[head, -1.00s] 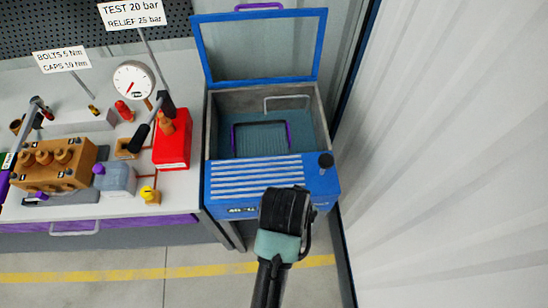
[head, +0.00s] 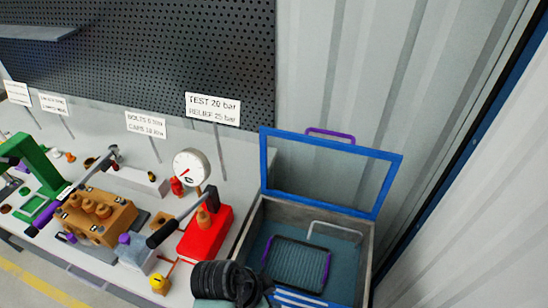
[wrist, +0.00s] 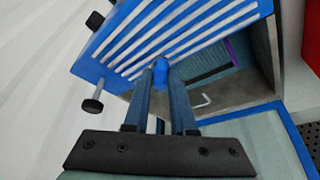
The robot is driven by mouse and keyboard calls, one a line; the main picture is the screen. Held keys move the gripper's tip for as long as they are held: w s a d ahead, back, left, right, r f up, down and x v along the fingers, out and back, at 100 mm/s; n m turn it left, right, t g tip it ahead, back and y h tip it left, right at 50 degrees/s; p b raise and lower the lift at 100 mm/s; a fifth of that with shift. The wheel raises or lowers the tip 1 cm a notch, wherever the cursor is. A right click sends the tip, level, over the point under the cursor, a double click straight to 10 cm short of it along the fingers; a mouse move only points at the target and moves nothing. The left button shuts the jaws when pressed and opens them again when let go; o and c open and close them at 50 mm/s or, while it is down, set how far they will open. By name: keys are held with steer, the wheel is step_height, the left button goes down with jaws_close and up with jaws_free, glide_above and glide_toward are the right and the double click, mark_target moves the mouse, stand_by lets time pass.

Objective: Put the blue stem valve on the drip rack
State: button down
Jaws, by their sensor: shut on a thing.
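My gripper (wrist: 163,78) is shut on the blue stem valve (wrist: 160,66), whose small blue end shows between the fingertips in the wrist view. The drip rack (wrist: 178,38), a blue panel with several pale slats, lies just beyond the fingertips. I cannot tell whether the valve touches it. In the head view only a strip of the rack (head: 300,299) shows at the bottom edge; the fingers and valve are hidden there behind my dark wrist.
The open washer tank (head: 366,262) holds a purple-handled basket (head: 297,262), with its blue-framed lid (head: 264,160) raised. A red hand pump (head: 207,236) and brown pump block (head: 84,221) stand on the bench to the left. A black knob (wrist: 93,106) sticks out beside the rack.

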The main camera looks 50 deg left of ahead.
steer(key=shift+f, duration=2.5)
steer(key=shift+f, duration=0.1)
steer(key=c, duration=0.7)
jaws_free()
steer(key=shift+c, duration=0.2)
steer(key=shift+r, duration=0.25)
steer(key=v, duration=1.1)
steer(key=shift+s+r, duration=0.25)
steer(key=shift+r, duration=0.1)
steer(key=shift+a, duration=0.1)
